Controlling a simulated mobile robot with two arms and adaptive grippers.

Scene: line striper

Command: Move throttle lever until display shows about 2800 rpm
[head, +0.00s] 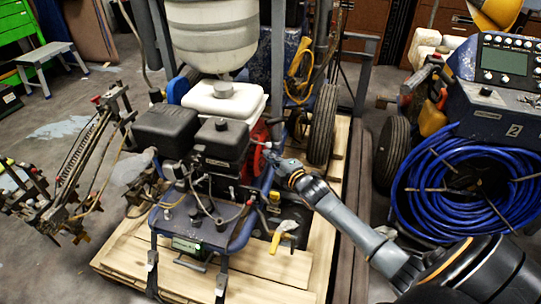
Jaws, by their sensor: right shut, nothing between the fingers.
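The line striper's engine (221,150), with black covers, sits in a blue frame on a wooden pallet. A small greenish display (187,245) is on the front of the frame; its digits are too small to read. My right gripper (268,154) is shut and empty at the right side of the engine, close to a red part (259,136). I cannot make out the throttle lever for sure, nor whether the fingertips touch anything. My left gripper is not in view.
A white tank (212,38) stands above the engine. A yellow-handled valve (284,234) sits below my right forearm. A second blue machine (500,100) with a screen and a coiled blue hose (466,190) is at the right. Pallet boards (285,265) are bare at the front.

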